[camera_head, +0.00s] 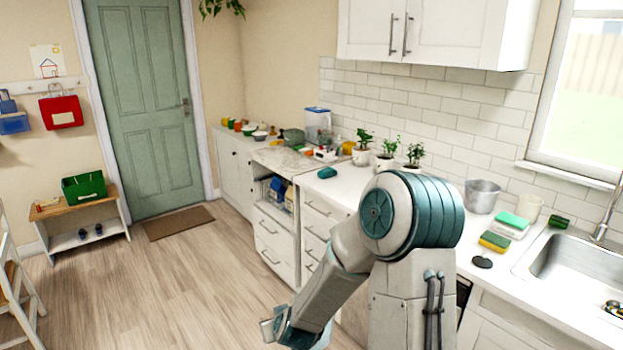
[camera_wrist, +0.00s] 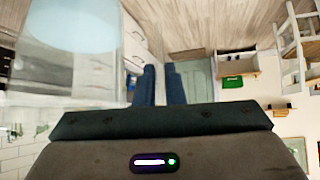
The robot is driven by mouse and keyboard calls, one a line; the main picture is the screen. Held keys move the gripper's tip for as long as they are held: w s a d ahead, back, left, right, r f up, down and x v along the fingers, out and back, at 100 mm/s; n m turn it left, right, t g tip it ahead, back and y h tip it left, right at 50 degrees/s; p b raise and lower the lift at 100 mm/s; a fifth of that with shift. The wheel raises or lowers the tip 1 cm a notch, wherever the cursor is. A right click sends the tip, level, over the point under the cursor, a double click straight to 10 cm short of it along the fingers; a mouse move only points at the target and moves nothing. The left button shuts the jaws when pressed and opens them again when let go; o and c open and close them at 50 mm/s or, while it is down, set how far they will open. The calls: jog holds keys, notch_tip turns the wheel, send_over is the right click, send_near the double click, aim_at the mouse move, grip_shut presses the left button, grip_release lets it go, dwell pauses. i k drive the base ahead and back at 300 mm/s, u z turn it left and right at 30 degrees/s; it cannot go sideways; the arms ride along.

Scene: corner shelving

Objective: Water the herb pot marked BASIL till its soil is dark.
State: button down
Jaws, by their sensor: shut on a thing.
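Three potted herbs stand in a row on the counter in the head view: a left pot (camera_head: 362,156), a middle pot (camera_head: 385,162) and a right pot (camera_head: 412,166). I cannot read which is marked BASIL, nor see their soil. My gripper (camera_head: 272,326) is low in front of the drawers, well away from the pots. In the wrist view my gripper (camera_wrist: 160,76) has its fingers close together. A large see-through vessel (camera_wrist: 112,62) with a pale blue round area fills the upper left there. The gripper appears shut on it; the grip itself is unclear.
A metal bucket (camera_head: 481,197), sponges (camera_head: 495,241) and a sink (camera_head: 575,262) lie at the right of the counter. A teal item (camera_head: 327,173) lies left of the pots. A blue-lidded jug (camera_head: 317,124) stands farther back.

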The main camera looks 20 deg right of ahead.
aim_at(361, 154)
jog(key=u, duration=1)
jog(key=k, duration=2.15)
jog(key=z, duration=1.4)
jog(key=i, duration=2.05)
